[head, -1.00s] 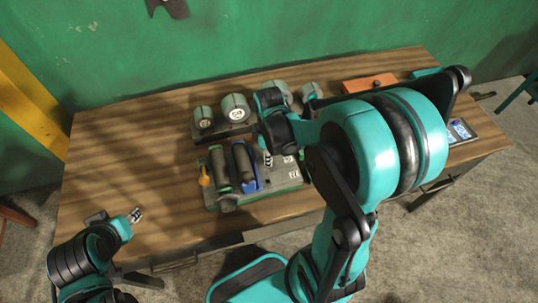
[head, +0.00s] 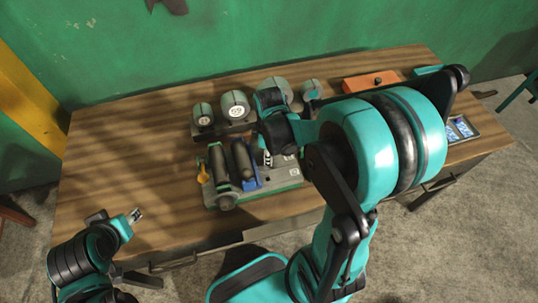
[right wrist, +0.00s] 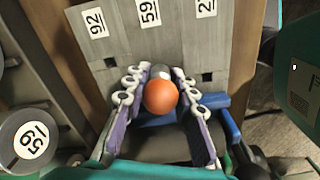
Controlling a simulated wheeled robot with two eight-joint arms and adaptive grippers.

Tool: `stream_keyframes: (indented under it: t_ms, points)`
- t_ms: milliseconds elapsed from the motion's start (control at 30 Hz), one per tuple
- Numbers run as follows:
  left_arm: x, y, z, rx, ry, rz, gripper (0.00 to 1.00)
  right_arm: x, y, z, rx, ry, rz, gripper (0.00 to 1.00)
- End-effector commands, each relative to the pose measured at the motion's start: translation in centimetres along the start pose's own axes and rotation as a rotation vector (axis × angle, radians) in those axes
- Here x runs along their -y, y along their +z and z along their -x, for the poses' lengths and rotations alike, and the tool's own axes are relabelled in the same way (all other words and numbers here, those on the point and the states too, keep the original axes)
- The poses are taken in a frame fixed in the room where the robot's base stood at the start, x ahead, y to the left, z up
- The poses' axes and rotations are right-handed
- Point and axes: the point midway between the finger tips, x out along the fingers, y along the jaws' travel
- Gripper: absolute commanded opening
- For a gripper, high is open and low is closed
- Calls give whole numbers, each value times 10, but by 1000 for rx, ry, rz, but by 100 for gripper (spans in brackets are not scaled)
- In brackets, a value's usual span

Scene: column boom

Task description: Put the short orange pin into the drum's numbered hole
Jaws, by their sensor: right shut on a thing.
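The short orange pin shows in the right wrist view as an orange ball head (right wrist: 160,97) with a bit of grey shank behind it. My right gripper (right wrist: 162,110) is shut on it, one finger on each side. The pin's tip is hidden. Behind it is a grey plate (right wrist: 140,45) with number labels, one reading 92 and one 59, and small square holes. In the head view my right gripper (head: 267,159) hangs over this grey fixture (head: 283,178); its pin cannot be made out there. My left gripper (head: 137,215) is at the table's left front, its jaw state unclear.
An orange box (head: 370,82) lies back right. The table's left side (head: 125,155) is clear.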

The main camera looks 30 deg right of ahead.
Motion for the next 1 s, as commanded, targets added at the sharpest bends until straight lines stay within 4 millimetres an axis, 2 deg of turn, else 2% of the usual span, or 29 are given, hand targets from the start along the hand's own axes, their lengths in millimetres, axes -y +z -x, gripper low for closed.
stream_keyframes:
  t_ms: [33,100,400,533,667,1000]
  points:
    - [0,0,0,0,0,0,40,0,0,0,0,0,0,33]
    - [0,0,0,0,0,0,40,0,0,0,0,0,0,50]
    - [0,0,0,0,0,0,40,0,0,1,0,0,0,50]
    - [0,0,0,0,0,0,40,0,0,9,0,0,0,50]
    - [0,0,0,0,0,0,40,0,0,30,0,0,0,50]
    - [0,0,0,0,0,0,40,0,0,96,0,0,0,50]
